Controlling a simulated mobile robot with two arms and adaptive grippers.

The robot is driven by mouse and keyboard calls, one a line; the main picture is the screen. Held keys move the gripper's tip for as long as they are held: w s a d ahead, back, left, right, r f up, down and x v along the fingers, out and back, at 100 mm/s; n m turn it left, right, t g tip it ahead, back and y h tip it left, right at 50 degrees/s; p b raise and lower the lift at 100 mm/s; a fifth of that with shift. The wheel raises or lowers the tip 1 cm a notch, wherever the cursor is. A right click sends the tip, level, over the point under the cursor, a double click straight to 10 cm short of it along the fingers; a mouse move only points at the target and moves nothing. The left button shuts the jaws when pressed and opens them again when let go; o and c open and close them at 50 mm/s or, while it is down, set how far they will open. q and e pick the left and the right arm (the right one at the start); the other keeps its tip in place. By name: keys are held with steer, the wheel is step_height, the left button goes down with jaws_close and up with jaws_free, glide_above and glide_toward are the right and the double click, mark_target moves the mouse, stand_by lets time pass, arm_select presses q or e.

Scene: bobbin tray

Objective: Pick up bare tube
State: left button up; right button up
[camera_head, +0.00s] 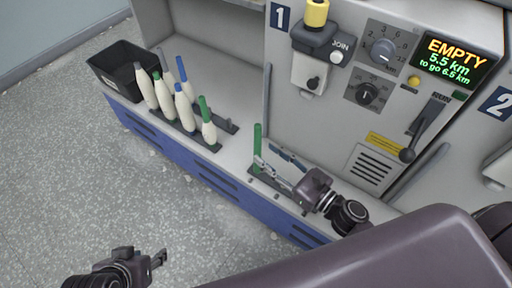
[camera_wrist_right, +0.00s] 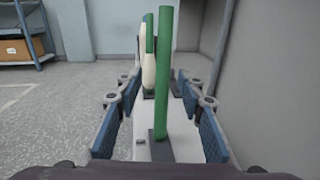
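A bare green tube (camera_head: 257,139) stands upright on a small dark holder (camera_head: 283,186) on the machine's ledge. It also shows in the right wrist view (camera_wrist_right: 164,75), standing between the two blue finger pads. My right gripper (camera_head: 270,165) is open around or just short of the tube; no pad touches it in the wrist view (camera_wrist_right: 160,135). My left gripper (camera_head: 160,258) is over the floor at the lower left, away from the ledge; its fingers are too small to judge.
Several wound bobbins with coloured tubes (camera_head: 184,107) stand in a dark tray (camera_head: 198,139) left of the bare tube. A black bin (camera_head: 121,71) sits at the ledge's far left. The machine's front panel (camera_head: 289,112) rises behind the tube. The floor in front is clear.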

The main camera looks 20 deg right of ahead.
mark_target(260, 147)
steer(key=x, duration=0.5)
steer(key=shift+w+d+r, duration=0.1)
steer(key=shift+w+d, duration=0.05)
steer(key=shift+w, duration=0.05)
steer(key=shift+c, duration=0.6)
jaws_close()
